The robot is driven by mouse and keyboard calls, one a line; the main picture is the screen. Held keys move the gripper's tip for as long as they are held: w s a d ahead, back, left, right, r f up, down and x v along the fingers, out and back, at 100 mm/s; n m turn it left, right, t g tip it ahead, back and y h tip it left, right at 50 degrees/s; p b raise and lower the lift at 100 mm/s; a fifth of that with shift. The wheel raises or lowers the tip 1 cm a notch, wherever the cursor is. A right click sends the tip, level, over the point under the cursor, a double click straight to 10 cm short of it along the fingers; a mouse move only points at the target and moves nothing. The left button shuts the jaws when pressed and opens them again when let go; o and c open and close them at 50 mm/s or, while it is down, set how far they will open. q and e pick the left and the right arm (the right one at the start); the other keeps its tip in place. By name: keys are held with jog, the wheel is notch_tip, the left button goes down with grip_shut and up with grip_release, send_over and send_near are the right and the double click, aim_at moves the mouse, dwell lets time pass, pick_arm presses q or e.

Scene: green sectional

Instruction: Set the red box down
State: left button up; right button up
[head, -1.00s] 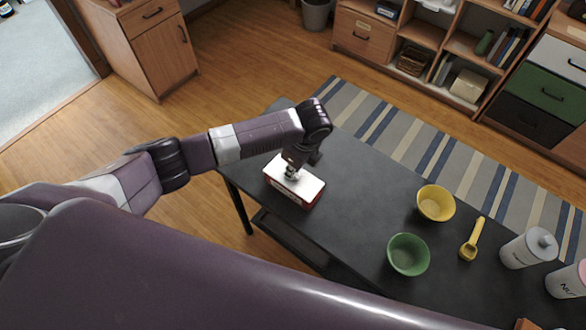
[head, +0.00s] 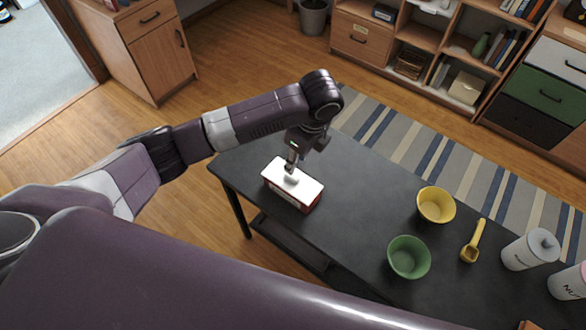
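The red box (head: 301,205) has a white top and red sides, and it is at the left end of the dark table (head: 350,185). It looks level and appears to rest on the tabletop. My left gripper (head: 291,178) points down over the middle of the box's white top. Its fingers are seen nearly edge-on, so their opening and any contact with the box are unclear. My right gripper is not in view.
A yellow bowl (head: 436,205), a green bowl (head: 408,258), a yellow scoop (head: 473,241) and a white canister (head: 530,250) stand to the right. The tabletop between the box and the bowls is clear. A striped rug (head: 440,150) lies behind.

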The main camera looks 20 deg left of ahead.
pick_arm(q)
jog(key=r, duration=0.3)
jog(key=shift+s+d+r, duration=0.15)
jog(key=shift+d+r, duration=0.2)
jog(key=shift+r, duration=0.05)
